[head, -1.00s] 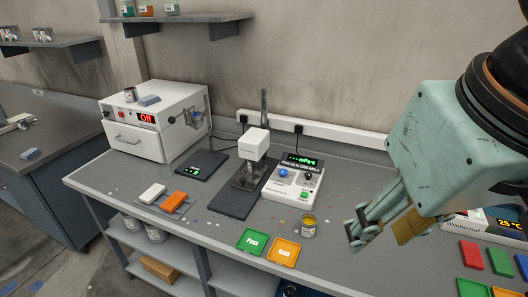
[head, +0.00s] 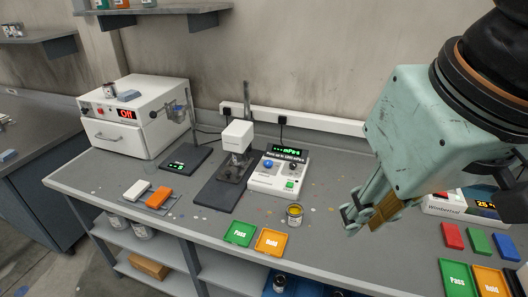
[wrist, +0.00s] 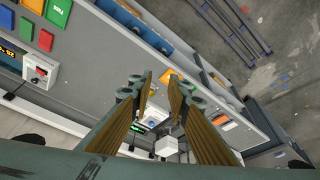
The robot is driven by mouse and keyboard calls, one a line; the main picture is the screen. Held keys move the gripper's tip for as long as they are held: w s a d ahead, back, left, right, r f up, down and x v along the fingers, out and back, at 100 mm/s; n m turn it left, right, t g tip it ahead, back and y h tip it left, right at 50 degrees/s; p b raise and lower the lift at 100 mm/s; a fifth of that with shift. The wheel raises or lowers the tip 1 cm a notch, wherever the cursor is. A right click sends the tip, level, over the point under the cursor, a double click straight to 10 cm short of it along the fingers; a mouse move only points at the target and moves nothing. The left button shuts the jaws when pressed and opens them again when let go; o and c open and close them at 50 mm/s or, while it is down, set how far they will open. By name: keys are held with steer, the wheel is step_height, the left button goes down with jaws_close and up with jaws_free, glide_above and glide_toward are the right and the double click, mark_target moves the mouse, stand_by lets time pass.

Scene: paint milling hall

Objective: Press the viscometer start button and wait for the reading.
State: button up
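The viscometer has a white head (head: 237,136) on a stand with a dark base, at the middle of the bench. Its white control box (head: 262,186) stands to the right, with a lit green display (head: 285,153) ending in "mPa·s", a blue knob (head: 268,164) and a green button (head: 290,185) at the lower right. Button labels are too small to read. My gripper (head: 356,217) is to the right of the box, apart from it and empty. In the wrist view, its two fingers (wrist: 160,90) stand apart; the control box shows partly between them.
An open can of yellow paint (head: 295,215) stands between the box and my gripper. Green Pass (head: 239,233) and orange Hold (head: 272,241) trays lie at the front edge. A white oven (head: 118,135) reading "Off" is at left. Coloured cards (head: 452,236) lie at right.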

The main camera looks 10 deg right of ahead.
jaws_close()
stand_by(0.9)
steer(key=shift+w, duration=0.1)
